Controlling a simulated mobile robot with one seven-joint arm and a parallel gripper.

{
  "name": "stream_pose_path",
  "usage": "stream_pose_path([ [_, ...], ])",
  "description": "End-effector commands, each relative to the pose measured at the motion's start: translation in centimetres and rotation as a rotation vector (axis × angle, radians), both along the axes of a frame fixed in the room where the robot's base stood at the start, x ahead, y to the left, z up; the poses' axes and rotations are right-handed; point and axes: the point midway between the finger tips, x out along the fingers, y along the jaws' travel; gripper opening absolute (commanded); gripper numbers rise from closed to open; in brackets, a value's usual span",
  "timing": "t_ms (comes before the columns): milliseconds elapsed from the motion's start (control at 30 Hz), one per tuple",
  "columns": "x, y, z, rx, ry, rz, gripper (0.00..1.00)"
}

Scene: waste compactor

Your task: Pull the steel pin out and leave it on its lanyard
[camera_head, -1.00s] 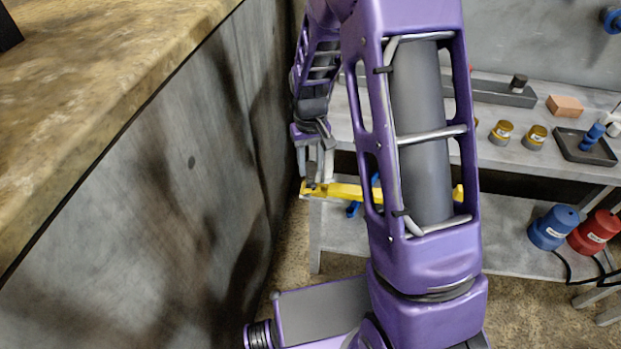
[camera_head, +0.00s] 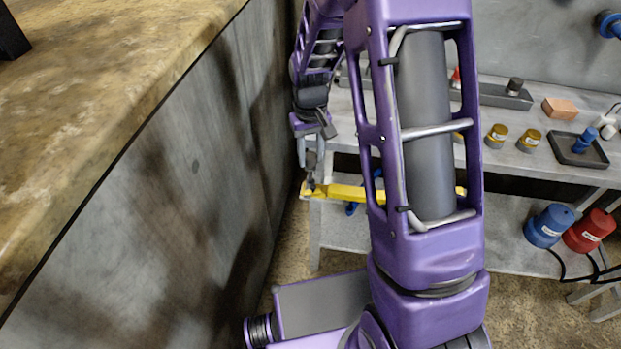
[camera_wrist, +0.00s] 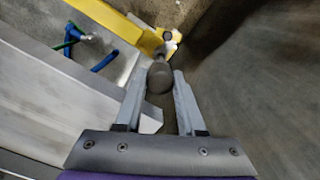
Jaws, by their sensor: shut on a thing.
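My gripper (camera_wrist: 160,76) is shut on the dark rounded knob of the steel pin (camera_wrist: 159,82) in the wrist view. A lighter end of the pin shows beyond the knob, near the end of the yellow bar (camera_wrist: 112,20). I cannot tell whether the pin is still in the bar or just clear of it. In the head view my gripper (camera_head: 311,165) points down above the left end of the yellow bar (camera_head: 345,192). The pin is too small there to make out well. I cannot make out the lanyard.
A stained wall (camera_head: 170,190) with a broad ledge runs close on the left. A grey bench (camera_head: 505,160) with jars and a tray stands on the right. Its lower shelf (camera_head: 480,235) carries blue (camera_head: 551,226) and red (camera_head: 590,231) canisters. A blue handle (camera_wrist: 104,61) lies beside the bar.

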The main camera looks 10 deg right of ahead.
Motion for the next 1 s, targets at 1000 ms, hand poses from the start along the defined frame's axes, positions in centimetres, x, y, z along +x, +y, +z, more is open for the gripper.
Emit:
stream_pose_path([
  [1000, 0.0, 0.0, 3.6, 0.000, 0.000, 0.000, 0.00],
])
